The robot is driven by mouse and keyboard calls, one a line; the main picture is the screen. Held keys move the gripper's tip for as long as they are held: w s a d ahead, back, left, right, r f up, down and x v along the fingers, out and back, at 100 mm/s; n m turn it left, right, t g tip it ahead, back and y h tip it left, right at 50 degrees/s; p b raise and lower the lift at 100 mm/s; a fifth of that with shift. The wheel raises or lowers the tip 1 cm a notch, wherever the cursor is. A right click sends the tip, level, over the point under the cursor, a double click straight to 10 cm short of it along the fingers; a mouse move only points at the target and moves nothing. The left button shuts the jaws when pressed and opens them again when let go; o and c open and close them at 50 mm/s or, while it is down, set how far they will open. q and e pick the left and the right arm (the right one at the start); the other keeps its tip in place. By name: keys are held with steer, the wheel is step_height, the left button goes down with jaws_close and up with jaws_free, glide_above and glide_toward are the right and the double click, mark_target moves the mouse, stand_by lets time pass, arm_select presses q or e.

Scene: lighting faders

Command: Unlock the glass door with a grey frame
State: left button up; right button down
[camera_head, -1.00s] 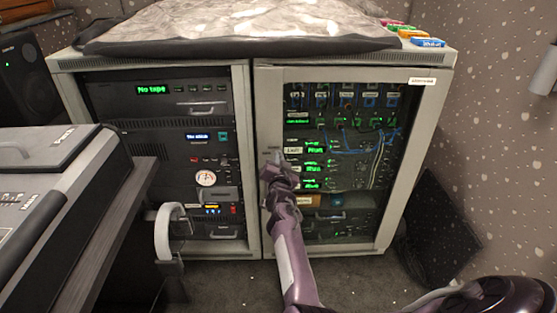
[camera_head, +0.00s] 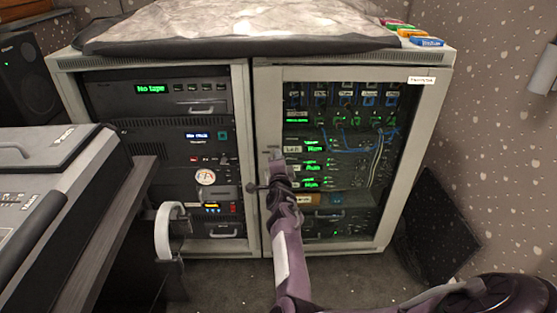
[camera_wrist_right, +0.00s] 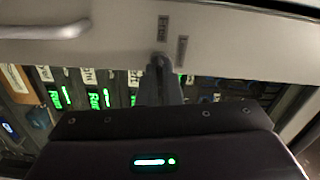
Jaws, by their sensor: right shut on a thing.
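The glass door's grey frame (camera_head: 268,110) stands on the right half of the cabinet, and the door looks closed. Equipment with green displays shows through its glass (camera_head: 345,150). My right gripper (camera_head: 277,163) is at the frame's left upright, about mid-height. In the right wrist view, the gripper (camera_wrist_right: 160,82) is shut on a small dark lock piece (camera_wrist_right: 160,61) at the frame, beside two small labels. The fingers hide most of this piece, so I cannot tell its turn. A grey bar handle (camera_wrist_right: 45,31) is on the same frame. My left gripper is not in view.
The open left rack (camera_head: 165,160) adjoins the door. A grey console (camera_head: 45,190) stands at the left, with a white curved piece (camera_head: 163,232) near it. A covered top (camera_head: 240,25) and coloured labelled blocks (camera_head: 425,41) are above. Carpet is free in front.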

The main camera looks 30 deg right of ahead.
steer(key=shift+m, duration=0.9)
steer(key=c, duration=1.6)
jaws_free()
